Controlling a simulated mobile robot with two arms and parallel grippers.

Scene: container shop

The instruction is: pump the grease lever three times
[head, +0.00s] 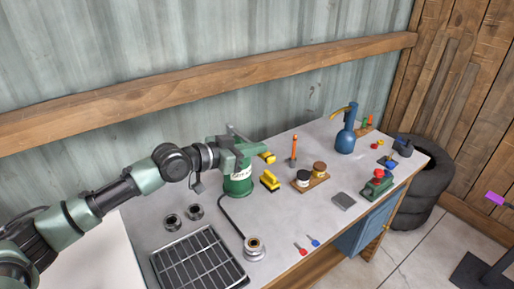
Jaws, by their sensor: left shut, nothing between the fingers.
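The grease pump, a green can (238,187) with a white label, stands on the grey bench top. A dark hose runs from it to a round metal fitting (254,247) near the front edge. My left gripper (258,150) is over the can's top, shut and empty, and covers much of the pump head. A yellow piece (268,157) shows just right of the fingers; it looks like the lever's grip, but I cannot tell whether the gripper touches it. The rest of the lever is hidden. My right gripper is not in view.
A yellow-and-black tool (270,180) stands close right of the can. A wooden tray (312,184) with jars, an orange-topped rod (293,150) and a blue jug (346,138) are farther right. A metal grate (198,262) lies in front. A wooden beam (190,93) crosses the wall behind.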

